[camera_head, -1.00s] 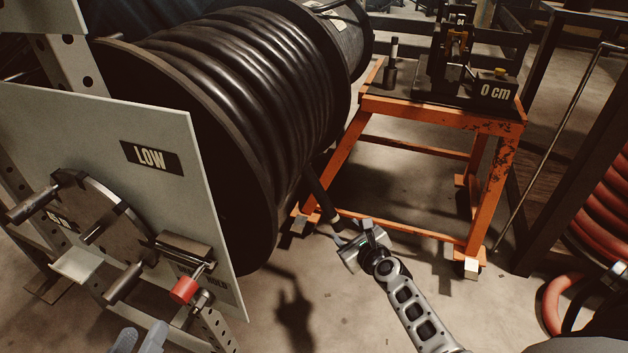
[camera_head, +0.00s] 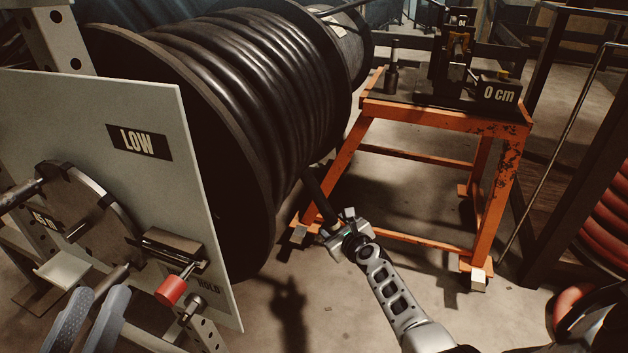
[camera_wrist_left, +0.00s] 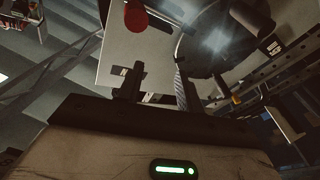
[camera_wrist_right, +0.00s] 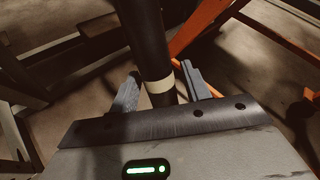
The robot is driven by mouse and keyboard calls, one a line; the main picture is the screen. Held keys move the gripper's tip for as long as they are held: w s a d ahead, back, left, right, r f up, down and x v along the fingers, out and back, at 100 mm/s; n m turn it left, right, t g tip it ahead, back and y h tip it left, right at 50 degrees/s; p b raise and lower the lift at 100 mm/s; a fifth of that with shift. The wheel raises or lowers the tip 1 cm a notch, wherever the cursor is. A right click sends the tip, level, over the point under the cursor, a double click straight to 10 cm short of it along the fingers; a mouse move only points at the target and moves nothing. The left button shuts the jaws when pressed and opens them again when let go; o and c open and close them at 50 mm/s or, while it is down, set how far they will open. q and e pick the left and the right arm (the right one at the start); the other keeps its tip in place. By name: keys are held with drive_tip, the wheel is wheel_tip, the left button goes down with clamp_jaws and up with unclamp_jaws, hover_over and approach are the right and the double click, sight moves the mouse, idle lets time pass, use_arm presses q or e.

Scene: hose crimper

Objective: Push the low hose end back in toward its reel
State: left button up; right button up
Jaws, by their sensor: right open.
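The low reel (camera_head: 215,85) carries black hose behind a grey panel with a LOW label (camera_head: 140,140). Its hose end (camera_head: 318,198) hangs down from the reel's right side. My right gripper (camera_head: 340,228) is at the hose's lower end. In the right wrist view the hose (camera_wrist_right: 147,40), with a pale band (camera_wrist_right: 160,85), runs between my right gripper's two spread fingers (camera_wrist_right: 160,92); the tip is hidden. My left gripper (camera_head: 90,318) is open and empty, low in front of the panel near the crank disc (camera_head: 95,215); its fingers (camera_wrist_left: 157,88) stand apart.
An orange stand (camera_head: 445,120) carries a crimper with a 0 cm sign (camera_head: 499,93). Red hose (camera_head: 605,230) is at the right.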

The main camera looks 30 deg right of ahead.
clamp_jaws()
drive_tip(key=shift+r, duration=0.1)
